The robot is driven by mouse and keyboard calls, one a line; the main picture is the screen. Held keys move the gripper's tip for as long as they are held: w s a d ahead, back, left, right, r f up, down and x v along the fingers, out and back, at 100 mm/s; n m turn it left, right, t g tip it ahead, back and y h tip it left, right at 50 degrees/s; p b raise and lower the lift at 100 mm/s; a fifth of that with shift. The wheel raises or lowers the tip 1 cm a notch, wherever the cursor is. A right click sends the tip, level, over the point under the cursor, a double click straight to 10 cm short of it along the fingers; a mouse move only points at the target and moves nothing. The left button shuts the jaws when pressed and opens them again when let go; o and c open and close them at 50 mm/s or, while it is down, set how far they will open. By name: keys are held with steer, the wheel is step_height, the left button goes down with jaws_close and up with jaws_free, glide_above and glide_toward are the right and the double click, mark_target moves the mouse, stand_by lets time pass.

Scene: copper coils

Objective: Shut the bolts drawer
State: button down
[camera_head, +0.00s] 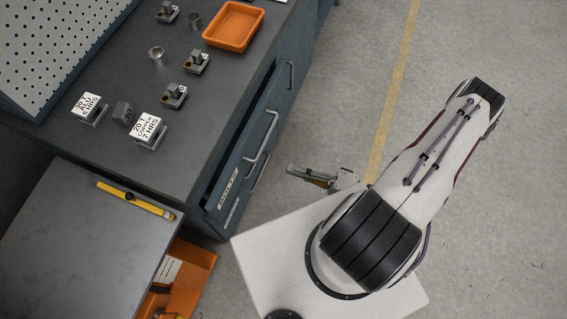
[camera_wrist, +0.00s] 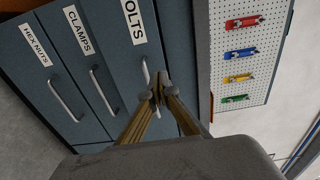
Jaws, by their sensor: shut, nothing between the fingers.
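The bolts drawer (camera_wrist: 133,52) is the top one of a blue-grey stack, shown turned sideways in the wrist view. Its bar handle (camera_wrist: 147,74) is partly behind my fingertips. In the head view the top drawer front (camera_head: 238,160) stands out a little from the cabinet, with a dark gap behind it. My gripper (camera_wrist: 157,91) is shut and empty, its fingertips together in front of the bolts drawer's handle side. In the head view my gripper (camera_head: 291,171) is to the right of the drawer fronts, with floor showing between. Contact is not visible.
The clamps drawer (camera_wrist: 87,62) and hex nuts drawer (camera_wrist: 45,75) lie below it. The bench top (camera_head: 130,75) holds an orange tray (camera_head: 234,25) and several small parts. A grey surface (camera_head: 75,245) and orange bin (camera_head: 193,258) are at lower left. Floor at right is free.

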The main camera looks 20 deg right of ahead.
mark_target(239, 156)
steer(key=shift+s+a, duration=0.5)
steer(key=shift+s, duration=0.35)
steer(key=shift+w+a, duration=0.2)
steer(key=shift+x, duration=6.7)
steer(key=shift+w+a+f, duration=0.1)
steer(key=shift+x, duration=1.2)
steer(key=v, duration=1.4)
